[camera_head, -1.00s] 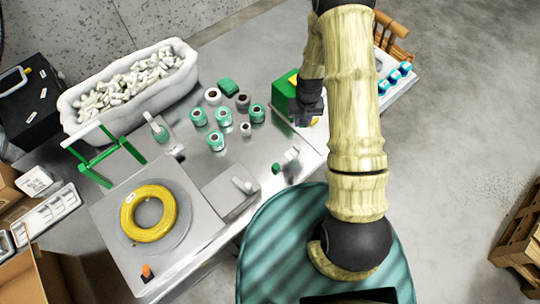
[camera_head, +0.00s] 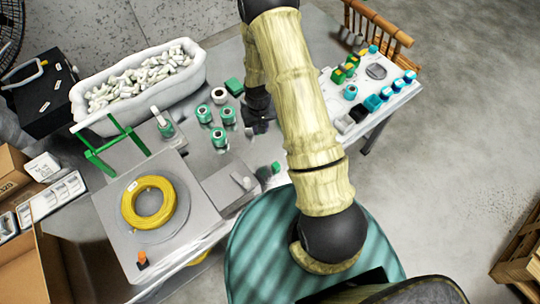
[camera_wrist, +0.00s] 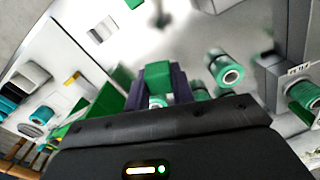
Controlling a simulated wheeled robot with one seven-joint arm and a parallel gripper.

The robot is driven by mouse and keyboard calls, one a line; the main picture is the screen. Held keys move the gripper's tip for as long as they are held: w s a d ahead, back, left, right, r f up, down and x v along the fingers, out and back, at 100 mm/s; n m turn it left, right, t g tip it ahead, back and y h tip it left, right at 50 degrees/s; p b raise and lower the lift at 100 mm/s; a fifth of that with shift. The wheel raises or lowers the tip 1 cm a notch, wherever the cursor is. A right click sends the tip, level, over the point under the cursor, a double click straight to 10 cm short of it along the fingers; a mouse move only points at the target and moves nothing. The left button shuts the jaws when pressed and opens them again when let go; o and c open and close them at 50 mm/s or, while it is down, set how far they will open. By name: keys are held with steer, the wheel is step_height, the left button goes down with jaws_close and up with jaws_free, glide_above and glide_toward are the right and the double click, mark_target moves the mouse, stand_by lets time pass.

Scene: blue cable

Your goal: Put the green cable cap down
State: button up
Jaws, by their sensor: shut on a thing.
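My gripper (camera_head: 258,112) hangs over the metal table, right of the group of green-and-white spools; my arm partly covers it. In the wrist view its dark fingers (camera_wrist: 162,80) are shut on a green piece, which I take to be the green cable cap (camera_wrist: 158,69). The cap is hidden by my gripper in the head view. The gap between cap and tabletop cannot be judged. Green spools (camera_head: 218,137) stand just left of my gripper; one also shows in the wrist view (camera_wrist: 224,70).
A white tub (camera_head: 140,87) of pale pieces is at the back left. A yellow cable coil (camera_head: 149,202) lies front left. A white side surface (camera_head: 395,98) with small blue and green parts stands right.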

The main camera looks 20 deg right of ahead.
steer(key=shift+a+f, duration=0.1)
stand_by(0.3)
steer(key=b, duration=0.2)
steer(key=f+b, duration=0.1)
steer(key=b, duration=0.1)
steer(key=shift+w+f+n, duration=0.2)
steer(key=shift+f+n, duration=0.05)
steer(key=shift+n, duration=0.05)
steer(key=b, duration=0.3)
steer(key=f+n+b, duration=0.1)
steer(key=b, duration=0.1)
steer(key=shift+w+a+f+b, duration=0.1)
steer(key=shift+w+f+b, duration=0.15)
steer(key=shift+b, duration=0.15)
steer(key=n+b, duration=0.1)
steer(key=b, duration=0.3)
steer(key=f+b, duration=0.1)
steer(key=b, duration=0.4)
steer(key=shift+s+f+n, duration=0.2)
steer(key=shift+f+n, duration=0.1)
steer(key=shift+n, duration=0.1)
steer(key=shift+r, duration=0.25)
steer(key=shift+f+b, duration=0.35)
steer(key=shift+f, duration=2.8)
